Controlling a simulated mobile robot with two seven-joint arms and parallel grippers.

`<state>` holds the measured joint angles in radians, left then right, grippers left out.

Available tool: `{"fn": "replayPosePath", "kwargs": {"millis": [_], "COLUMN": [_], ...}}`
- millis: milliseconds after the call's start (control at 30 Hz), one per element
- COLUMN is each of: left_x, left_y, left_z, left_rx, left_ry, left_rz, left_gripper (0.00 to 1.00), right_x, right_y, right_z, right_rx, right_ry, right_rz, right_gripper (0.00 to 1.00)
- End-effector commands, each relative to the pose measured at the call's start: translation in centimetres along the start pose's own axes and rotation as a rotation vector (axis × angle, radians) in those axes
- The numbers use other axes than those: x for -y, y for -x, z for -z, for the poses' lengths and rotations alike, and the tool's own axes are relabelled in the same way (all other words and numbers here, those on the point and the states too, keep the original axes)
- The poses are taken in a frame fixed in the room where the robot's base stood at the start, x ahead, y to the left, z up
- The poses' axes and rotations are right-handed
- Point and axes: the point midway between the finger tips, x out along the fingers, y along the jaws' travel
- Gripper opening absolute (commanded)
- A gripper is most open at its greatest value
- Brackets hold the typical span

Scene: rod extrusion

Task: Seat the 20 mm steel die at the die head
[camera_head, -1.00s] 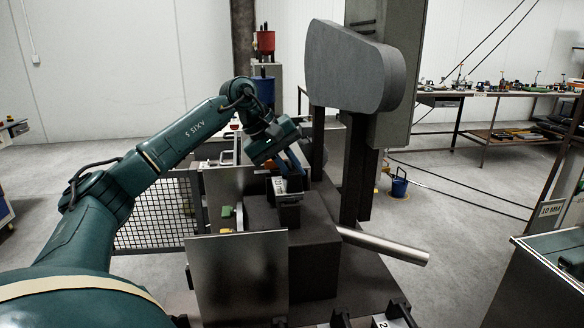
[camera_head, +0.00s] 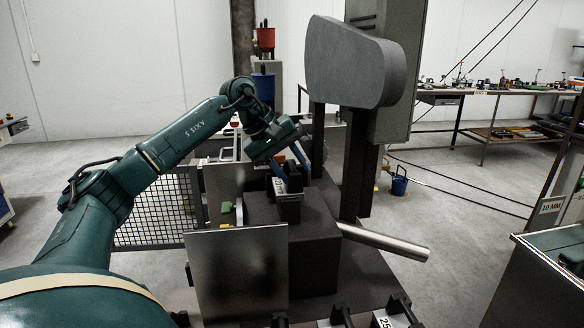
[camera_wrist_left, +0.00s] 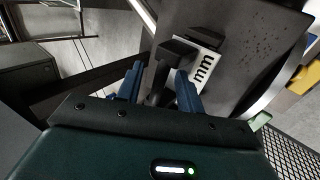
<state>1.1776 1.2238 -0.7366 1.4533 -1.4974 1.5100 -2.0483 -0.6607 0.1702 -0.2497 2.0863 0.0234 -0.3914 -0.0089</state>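The die, a dark block with a white label (camera_head: 281,187), sits in the dark die head (camera_head: 315,222). The label's number is too small to read surely in the head view; in the wrist view the label (camera_wrist_left: 203,66) shows "mm". My left gripper (camera_head: 290,165) is just above the die. Its blue fingers stand apart on either side of the die's black handle (camera_wrist_left: 163,76), with gaps visible beside it. The die's lower part is hidden in the head. My right gripper is out of view.
A metal plate (camera_head: 238,275) stands in front of the die head. A steel cylinder (camera_head: 386,242) juts out to the right. A large grey housing (camera_head: 350,62) overhangs behind. Labelled black-handled blocks (camera_head: 383,318) are at the bottom edge. A mesh guard (camera_head: 155,212) stands at left.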

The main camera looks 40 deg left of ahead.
Motion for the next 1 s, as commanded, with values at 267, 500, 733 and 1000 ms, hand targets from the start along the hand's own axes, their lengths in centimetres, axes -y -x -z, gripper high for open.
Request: {"fn": "replayPosePath", "kwargs": {"millis": [267,500,733,1000], "left_x": [-0.1,-0.2,-0.1,-0.1], "left_y": [1.0,7.2,11.6,13.3], "left_z": [0.1,0.1,0.0,0.0], "left_rx": [-0.003,-0.004,-0.002,-0.001], "left_ry": [0.000,0.000,0.000,-0.001], "left_rz": [-0.004,-0.007,-0.005,-0.003], "left_gripper": [0.37,0.37,0.37,0.37], "right_x": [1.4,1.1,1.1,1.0], "right_y": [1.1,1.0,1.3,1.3], "right_z": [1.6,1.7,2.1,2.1], "right_rx": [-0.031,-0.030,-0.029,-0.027], "right_ry": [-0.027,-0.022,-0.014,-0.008], "right_rz": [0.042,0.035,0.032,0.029], "right_gripper": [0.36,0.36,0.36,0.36]}}
